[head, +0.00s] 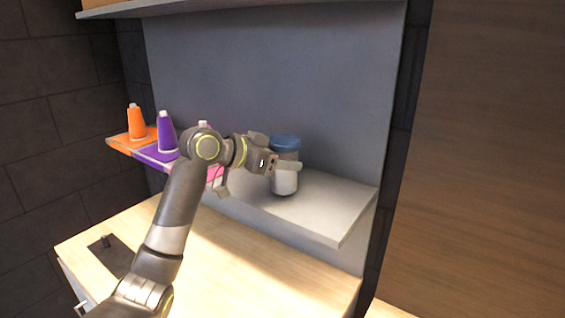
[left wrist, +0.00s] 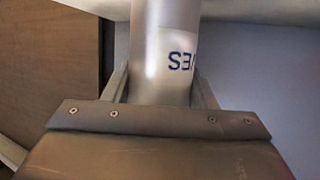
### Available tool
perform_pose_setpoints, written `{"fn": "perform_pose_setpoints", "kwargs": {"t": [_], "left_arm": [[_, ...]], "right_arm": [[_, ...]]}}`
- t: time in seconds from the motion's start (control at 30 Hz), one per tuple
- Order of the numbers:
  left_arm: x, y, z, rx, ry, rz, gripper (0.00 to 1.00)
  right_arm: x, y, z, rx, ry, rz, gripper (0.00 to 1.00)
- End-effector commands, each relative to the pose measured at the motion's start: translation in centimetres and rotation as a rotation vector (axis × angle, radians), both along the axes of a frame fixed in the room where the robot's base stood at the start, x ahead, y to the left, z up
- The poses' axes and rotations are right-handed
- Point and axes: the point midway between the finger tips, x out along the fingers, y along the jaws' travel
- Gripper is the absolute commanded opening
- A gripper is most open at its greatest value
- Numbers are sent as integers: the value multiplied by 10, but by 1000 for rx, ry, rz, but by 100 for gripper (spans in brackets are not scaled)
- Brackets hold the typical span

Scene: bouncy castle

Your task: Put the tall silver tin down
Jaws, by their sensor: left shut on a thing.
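The tall silver tin (head: 285,182) has a blue top and stands upright at the grey shelf (head: 335,205), right of the middle in the head view. My left gripper (head: 279,162) is shut around its upper body, reaching in from the left. In the left wrist view the tin (left wrist: 168,55) is a silver cylinder with a pale label and dark letters, between the two fingers. Its base is over the shelf surface; I cannot tell whether it touches. My right gripper is not in view.
Something pink is partly hidden behind my arm. A wooden counter (head: 270,270) lies below the shelf. The shelf's right part is bare; a grey panel stands behind it.

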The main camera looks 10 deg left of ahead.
Motion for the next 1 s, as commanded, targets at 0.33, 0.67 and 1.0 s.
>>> {"fn": "perform_pose_setpoints", "kwargs": {"t": [0.33, 0.67, 1.0], "left_arm": [[0, 0, -15, 0, -3, 0, 26], [0, 0, -18, 1, -1, 0, 71], [0, 0, -15, 0, -2, 1, 74]], "right_arm": [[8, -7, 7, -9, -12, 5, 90], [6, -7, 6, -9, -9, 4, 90], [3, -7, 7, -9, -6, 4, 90]]}}
